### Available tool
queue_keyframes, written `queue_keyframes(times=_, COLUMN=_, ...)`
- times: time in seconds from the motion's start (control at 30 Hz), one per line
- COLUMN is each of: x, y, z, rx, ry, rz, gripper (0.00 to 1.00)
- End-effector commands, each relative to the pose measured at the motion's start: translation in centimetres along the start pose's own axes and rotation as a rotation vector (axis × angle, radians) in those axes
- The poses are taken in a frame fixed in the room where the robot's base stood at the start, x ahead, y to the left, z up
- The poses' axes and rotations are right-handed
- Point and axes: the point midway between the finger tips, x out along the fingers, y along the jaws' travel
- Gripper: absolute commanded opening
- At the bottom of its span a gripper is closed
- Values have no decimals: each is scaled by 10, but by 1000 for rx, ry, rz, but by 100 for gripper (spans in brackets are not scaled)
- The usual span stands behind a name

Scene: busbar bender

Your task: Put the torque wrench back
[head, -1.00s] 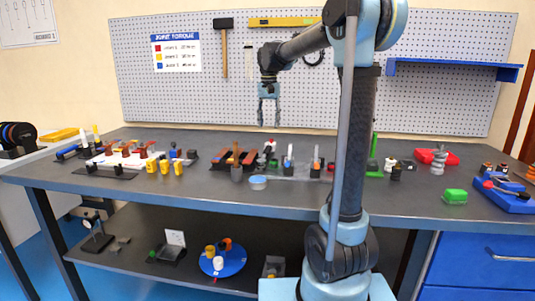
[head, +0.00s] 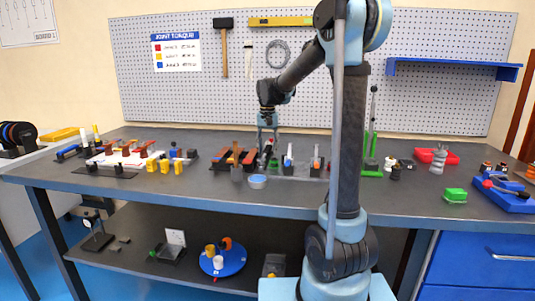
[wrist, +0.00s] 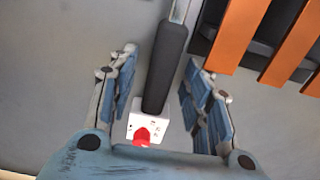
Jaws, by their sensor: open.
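My gripper (head: 268,136) is low over the middle of the bench, fingers pointing down and open. In the wrist view my gripper (wrist: 160,62) has one finger on each side of a long tool with a black handle (wrist: 166,65) and a grey metal shaft. This looks like the torque wrench, but I cannot be certain. Gaps show between the fingers and the handle. The tool's far end is out of the wrist view.
Orange bars (wrist: 244,30) lie in a dark rack just right of the tool. Small fixtures (head: 300,165) stand right of my gripper. A green stand (head: 372,160) and blue tray (head: 512,196) are farther right. The front edge is mostly clear.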

Motion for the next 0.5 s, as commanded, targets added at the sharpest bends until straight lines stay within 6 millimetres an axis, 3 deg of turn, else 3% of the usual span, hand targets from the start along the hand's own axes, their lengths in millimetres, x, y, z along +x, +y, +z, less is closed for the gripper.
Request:
queue_keyframes(times=0.3, x=6, y=0, z=0, rx=0, ry=0, rz=0, gripper=45)
queue_keyframes(times=0.5, x=5, y=0, z=0, rx=0, ry=0, rz=0, gripper=2)
